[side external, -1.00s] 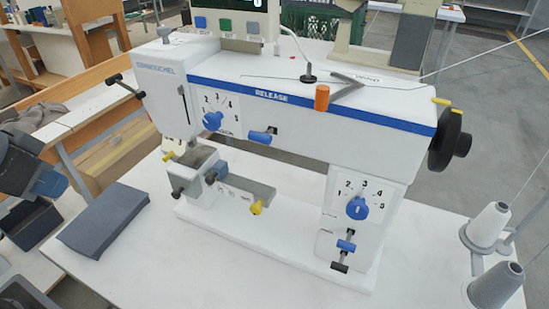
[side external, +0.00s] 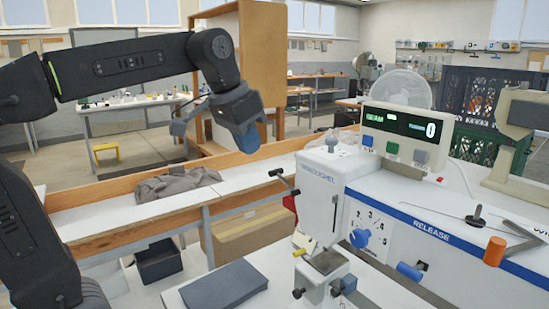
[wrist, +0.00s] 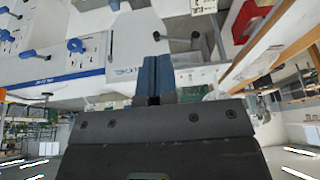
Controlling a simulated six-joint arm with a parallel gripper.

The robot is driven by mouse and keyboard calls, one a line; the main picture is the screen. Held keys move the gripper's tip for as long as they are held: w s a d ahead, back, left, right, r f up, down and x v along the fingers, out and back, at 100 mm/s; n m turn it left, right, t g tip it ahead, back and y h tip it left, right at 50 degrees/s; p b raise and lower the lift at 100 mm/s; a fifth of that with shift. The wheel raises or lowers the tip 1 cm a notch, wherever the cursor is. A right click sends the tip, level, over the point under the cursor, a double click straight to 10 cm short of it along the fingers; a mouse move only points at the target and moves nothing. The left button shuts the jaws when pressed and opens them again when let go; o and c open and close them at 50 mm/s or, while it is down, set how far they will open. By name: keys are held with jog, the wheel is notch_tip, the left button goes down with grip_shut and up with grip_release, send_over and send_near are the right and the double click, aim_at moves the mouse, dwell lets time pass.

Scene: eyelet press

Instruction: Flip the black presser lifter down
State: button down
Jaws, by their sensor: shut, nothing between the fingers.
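The black presser lifter (side external: 284,180) is a thin lever with a dark handle. It sticks out from the left end of the white sewing machine head (side external: 318,190), tilted up and to the left. My gripper (side external: 247,140) is in the air to the upper left of the lifter, apart from it, with its fingers pointing down. In the wrist view my blue fingers (wrist: 158,80) are shut together and hold nothing. The machine head (wrist: 135,45) shows upside down beyond them.
A wooden-edged bench (side external: 130,232) with a grey cloth (side external: 178,184) lies behind my gripper. A dark flat pad (side external: 225,283) rests on the white table. The orange peg (side external: 495,251) and blue knobs stand out from the machine. The air around the gripper is clear.

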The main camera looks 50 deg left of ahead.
notch_tip(320, 180, up, 6)
jog(key=r+g, duration=0.1)
send_over(285, 181)
jog(key=s+a, duration=0.3)
jog(key=shift+a+f, duration=0.2)
jog(key=shift+f, duration=0.05)
jog(key=x, duration=1.2)
jog(key=shift+s+f, duration=0.3)
jog(key=shift+f, duration=0.75)
jog(key=shift+a, duration=0.1)
jog(key=shift+a+f+h, duration=0.15)
jog(key=shift+f+h, duration=0.1)
jog(key=shift+h, duration=0.15)
